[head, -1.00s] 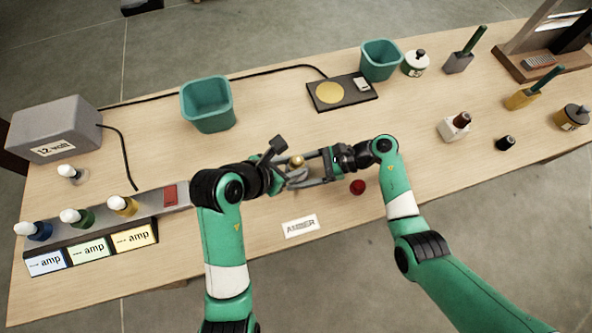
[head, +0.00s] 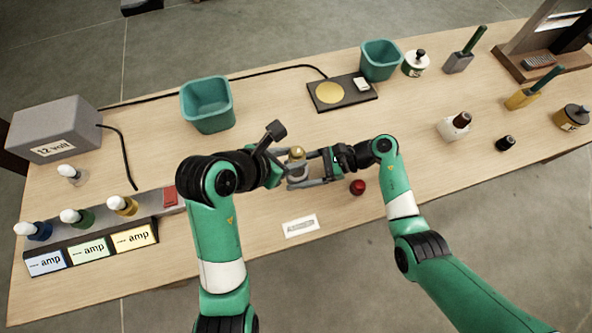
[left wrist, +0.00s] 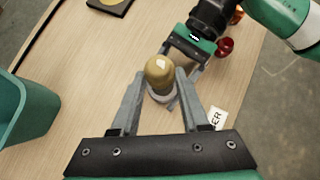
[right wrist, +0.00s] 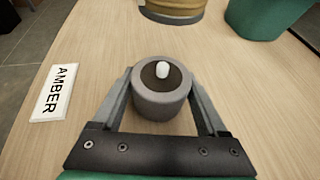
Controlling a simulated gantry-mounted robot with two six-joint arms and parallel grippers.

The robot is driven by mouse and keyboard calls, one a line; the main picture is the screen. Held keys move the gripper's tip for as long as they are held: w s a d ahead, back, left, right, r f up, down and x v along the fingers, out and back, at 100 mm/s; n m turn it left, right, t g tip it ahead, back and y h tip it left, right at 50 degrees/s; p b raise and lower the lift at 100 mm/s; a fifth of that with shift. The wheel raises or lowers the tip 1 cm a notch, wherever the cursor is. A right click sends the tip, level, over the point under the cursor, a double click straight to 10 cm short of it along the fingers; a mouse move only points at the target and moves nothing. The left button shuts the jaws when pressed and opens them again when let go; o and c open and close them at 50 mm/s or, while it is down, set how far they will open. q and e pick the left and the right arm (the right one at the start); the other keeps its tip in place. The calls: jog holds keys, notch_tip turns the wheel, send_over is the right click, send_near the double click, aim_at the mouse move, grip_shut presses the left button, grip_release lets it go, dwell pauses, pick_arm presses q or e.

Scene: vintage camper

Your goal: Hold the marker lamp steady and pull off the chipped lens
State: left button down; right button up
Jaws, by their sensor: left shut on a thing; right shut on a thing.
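The marker lamp (right wrist: 161,100) is a grey round base with a dark socket and a bare white bulb. My right gripper (right wrist: 161,108) is shut on its sides, and it also shows in the head view (head: 304,181). The amber lens (left wrist: 159,74) is a yellow-brown dome between the fingers of my left gripper (left wrist: 160,82), held above the lamp base. In the head view the lens (head: 297,153) is above the right fingers. Its lower part shows at the top of the right wrist view (right wrist: 172,5). I cannot make out the chip.
A red dome (head: 358,187) lies right of the grippers. The AMBER label (head: 300,226) lies in front. A teal bin (head: 207,107) stands behind to the left; another (head: 380,60) stands beside a dark pad (head: 357,97). A bulb rack (head: 70,236) is at the left.

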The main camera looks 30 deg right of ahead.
pick_arm(q)
jog(key=shift+r, duration=0.6)
pick_arm(e)
jog(key=o, duration=1.6)
jog(key=shift+c, duration=0.2)
jog(key=shift+d, duration=0.1)
jog(key=v, duration=1.2)
